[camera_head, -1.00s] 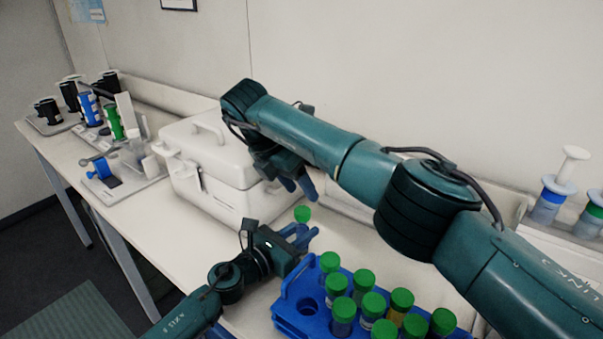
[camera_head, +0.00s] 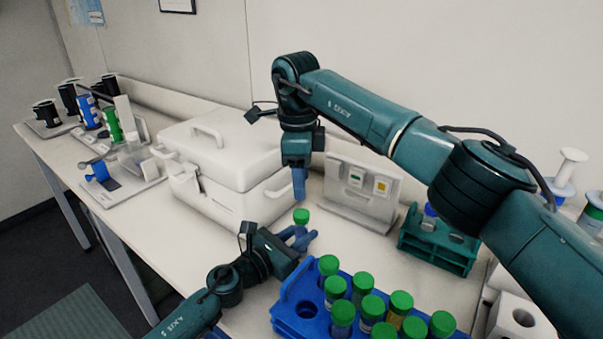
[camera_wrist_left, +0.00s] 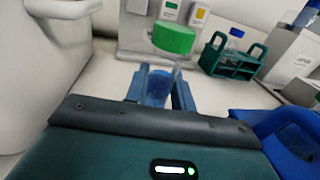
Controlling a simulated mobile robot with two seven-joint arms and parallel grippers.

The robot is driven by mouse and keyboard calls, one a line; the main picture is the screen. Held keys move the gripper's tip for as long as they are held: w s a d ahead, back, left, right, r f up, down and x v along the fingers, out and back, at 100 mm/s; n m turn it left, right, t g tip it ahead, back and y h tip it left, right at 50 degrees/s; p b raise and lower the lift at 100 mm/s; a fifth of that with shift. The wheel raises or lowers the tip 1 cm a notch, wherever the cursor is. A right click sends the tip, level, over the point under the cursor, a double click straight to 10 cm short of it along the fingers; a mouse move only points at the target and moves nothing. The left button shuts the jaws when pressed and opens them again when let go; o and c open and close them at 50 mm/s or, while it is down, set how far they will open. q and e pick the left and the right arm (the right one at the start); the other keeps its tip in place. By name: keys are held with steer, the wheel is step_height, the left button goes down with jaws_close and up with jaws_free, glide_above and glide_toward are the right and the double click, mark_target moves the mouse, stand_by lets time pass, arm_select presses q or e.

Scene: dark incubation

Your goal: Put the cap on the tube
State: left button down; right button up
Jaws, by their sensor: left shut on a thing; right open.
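My left gripper (camera_head: 308,241) is shut on a clear tube (camera_wrist_left: 158,88) and holds it upright above the bench, left of the blue rack. The green cap (camera_head: 301,215) is at the tube's top; it also shows in the left wrist view (camera_wrist_left: 173,39). I cannot tell how firmly the cap sits. My right gripper (camera_head: 299,190) points straight down, open and empty, just above the cap. Its blue fingers overlap in the head view.
A blue rack (camera_head: 283,313) with several green-capped tubes stands at the front. A white box (camera_head: 215,160) is behind to the left. A white panel stand (camera_head: 360,195) and a green rack (camera_head: 440,250) stand behind to the right.

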mark_target(301, 213)
steer(key=n, duration=0.3)
steer(key=shift+r+y, duration=0.3)
steer(key=shift+f, duration=0.1)
steer(key=shift+f, duration=3.95)
